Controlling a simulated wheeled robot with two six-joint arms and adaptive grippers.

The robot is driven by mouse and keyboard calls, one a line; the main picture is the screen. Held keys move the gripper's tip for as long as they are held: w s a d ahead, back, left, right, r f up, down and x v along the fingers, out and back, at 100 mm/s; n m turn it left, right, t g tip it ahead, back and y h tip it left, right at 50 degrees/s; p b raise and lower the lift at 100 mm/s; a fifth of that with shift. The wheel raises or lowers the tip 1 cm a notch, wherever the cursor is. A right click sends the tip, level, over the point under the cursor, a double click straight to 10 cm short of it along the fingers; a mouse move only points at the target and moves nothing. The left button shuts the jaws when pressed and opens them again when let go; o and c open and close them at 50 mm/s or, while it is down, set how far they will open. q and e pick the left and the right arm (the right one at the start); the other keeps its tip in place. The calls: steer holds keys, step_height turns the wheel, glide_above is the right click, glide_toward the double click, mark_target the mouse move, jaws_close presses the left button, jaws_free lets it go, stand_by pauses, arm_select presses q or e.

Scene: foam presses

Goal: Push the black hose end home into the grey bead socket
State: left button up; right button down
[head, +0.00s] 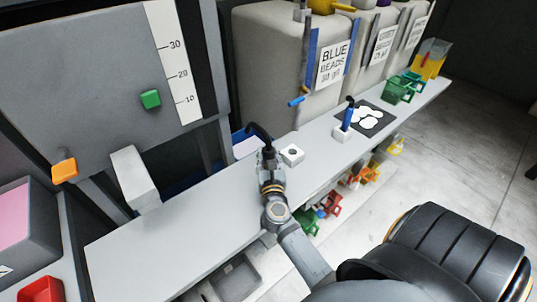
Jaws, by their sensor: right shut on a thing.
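The black hose (259,130) rises in a short bent loop above the bench. My right gripper (268,157) is shut on it near its end, above the bench top. The hose end itself is hidden by the gripper. A pale block with a dark round hole, the grey bead socket (291,155), sits on the bench just right of the gripper. Its hole looks empty, and the hose appears apart from it. My left gripper is not in view.
The long bench (190,225) is mostly clear at left. A second block (343,134) holds a blue hose upright, beside a black mat (372,118) with white pieces. A large bin labelled blue beads (270,60) stands behind. Colored crates (331,204) sit below the bench.

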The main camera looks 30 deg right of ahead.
mark_target(269, 145)
steer(key=shift+f+b, duration=1.05)
steer(key=shift+f, duration=0.15)
steer(key=c, duration=0.8)
jaws_free()
steer(key=shift+o, duration=0.2)
step_height(269, 145, up, 10)
steer(key=shift+r, duration=0.1)
steer(key=shift+s, duration=0.1)
